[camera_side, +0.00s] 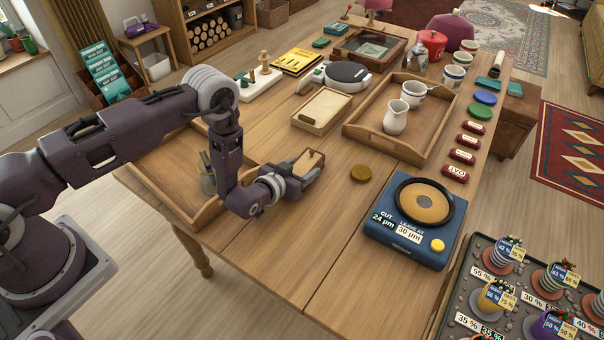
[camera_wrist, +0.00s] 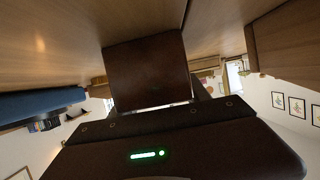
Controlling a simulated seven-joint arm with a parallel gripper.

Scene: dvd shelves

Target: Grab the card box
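A small brown box (camera_side: 308,163), which looks like the card box, is between the fingers of my gripper (camera_side: 303,172) in the side view. In the wrist view the box (camera_wrist: 147,70) is a dark brown block directly in front of my gripper, filling the space between the fingers. My gripper appears shut on it, low over the table just right of the left wooden tray. I cannot tell whether the box touches the table.
The left wooden tray (camera_side: 207,214) holds a cup under my arm. A small open box (camera_side: 321,111) and a tray with jugs (camera_side: 373,137) lie behind. The front tabletop is clear.

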